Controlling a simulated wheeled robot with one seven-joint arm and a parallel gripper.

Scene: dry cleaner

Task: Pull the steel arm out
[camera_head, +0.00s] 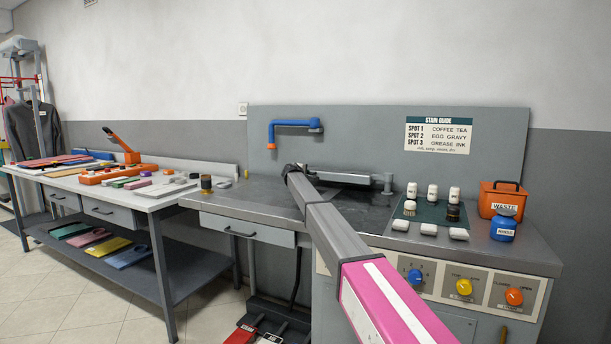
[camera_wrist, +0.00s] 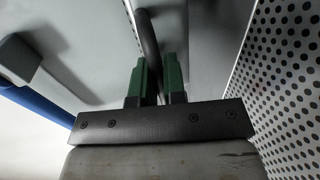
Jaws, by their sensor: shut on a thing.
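The steel arm (camera_head: 346,178) is a long pale metal bar in the head view, low over the dark worktop, joined to a short post (camera_head: 388,183) at its right. My gripper (camera_head: 291,171) is at the steel arm's left end in the head view, mostly hidden by my own arm. In the wrist view my gripper (camera_wrist: 156,65) has its green fingers shut on a dark round bar (camera_wrist: 147,35), which looks like the steel arm's handle. A perforated metal surface (camera_wrist: 288,75) lies to the right of the fingers.
A blue swing arm (camera_head: 292,124) hangs on the back panel above the worktop. Bottles and pads stand on a green mat (camera_head: 430,212) at the right, beside an orange waste box (camera_head: 502,197) and a blue jar (camera_head: 503,228). A side table (camera_head: 152,202) stands left.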

